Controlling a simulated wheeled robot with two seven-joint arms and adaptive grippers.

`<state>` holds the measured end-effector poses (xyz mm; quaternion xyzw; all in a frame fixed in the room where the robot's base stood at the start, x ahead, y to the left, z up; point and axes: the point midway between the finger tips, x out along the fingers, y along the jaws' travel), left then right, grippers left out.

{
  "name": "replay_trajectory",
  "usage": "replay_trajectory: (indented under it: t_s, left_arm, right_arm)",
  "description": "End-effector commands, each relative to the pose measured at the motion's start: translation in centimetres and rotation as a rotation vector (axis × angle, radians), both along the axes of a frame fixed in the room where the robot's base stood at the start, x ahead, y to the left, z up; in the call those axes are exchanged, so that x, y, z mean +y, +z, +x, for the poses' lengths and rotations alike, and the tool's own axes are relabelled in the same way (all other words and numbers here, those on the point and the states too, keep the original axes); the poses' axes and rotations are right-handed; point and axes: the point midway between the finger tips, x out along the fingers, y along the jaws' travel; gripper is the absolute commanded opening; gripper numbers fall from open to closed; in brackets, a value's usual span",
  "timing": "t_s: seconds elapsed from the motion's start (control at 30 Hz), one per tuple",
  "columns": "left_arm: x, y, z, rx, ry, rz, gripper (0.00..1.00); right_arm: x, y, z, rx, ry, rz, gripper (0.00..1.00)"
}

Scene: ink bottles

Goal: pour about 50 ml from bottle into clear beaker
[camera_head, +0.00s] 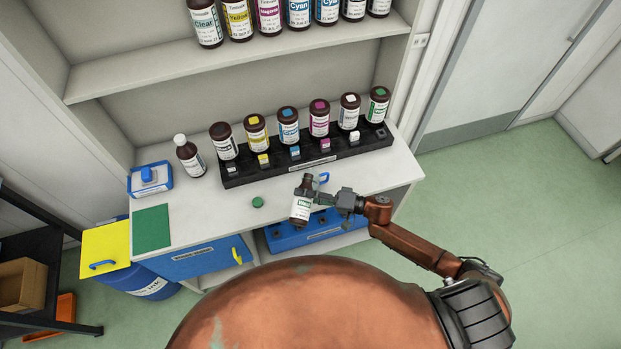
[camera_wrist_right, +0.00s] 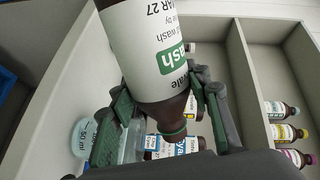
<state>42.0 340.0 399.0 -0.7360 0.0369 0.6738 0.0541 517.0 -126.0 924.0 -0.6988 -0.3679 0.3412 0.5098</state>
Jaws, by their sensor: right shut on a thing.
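My right gripper (camera_head: 322,199) is shut on a brown bottle (camera_head: 301,206) with a white label and a green band, over the front of the counter. In the right wrist view the bottle (camera_wrist_right: 154,50) shows large between the fingers (camera_wrist_right: 160,100). Its label reads "wash", and its neck (camera_wrist_right: 172,132) points toward the bottom of the picture. A green cap (camera_head: 257,202) lies on the counter to the left of the bottle. A pale round clear vessel marked "50 ml" (camera_wrist_right: 82,138) shows at the lower left; I cannot make out a beaker in the head view. My left gripper is out of view.
A black rack (camera_head: 240,176) with several brown bottles stands along the back of the counter. A capless-rack bottle with a white cap (camera_head: 188,157), a blue box (camera_head: 150,180) and a green mat (camera_head: 151,229) are left. A shelf (camera_head: 240,57) overhangs behind.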

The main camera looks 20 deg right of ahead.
Motion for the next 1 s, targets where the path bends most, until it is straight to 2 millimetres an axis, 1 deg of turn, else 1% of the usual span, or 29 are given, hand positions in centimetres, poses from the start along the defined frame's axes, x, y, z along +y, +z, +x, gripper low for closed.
replay_trajectory:
  t_s: [0.03, 0.2, 1.0]
  left_arm:
    - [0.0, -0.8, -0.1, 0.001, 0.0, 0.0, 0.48]
    - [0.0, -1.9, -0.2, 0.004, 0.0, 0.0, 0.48]
    - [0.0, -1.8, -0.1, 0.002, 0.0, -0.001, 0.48]
  right_arm:
    - [0.1, -0.5, -0.1, -0.013, 0.0, -0.006, 0.14]
    - [0.2, -0.8, -0.3, -0.058, 0.0, -0.029, 0.14]
    - [0.2, -0.6, -0.4, -0.064, 0.001, -0.034, 0.14]
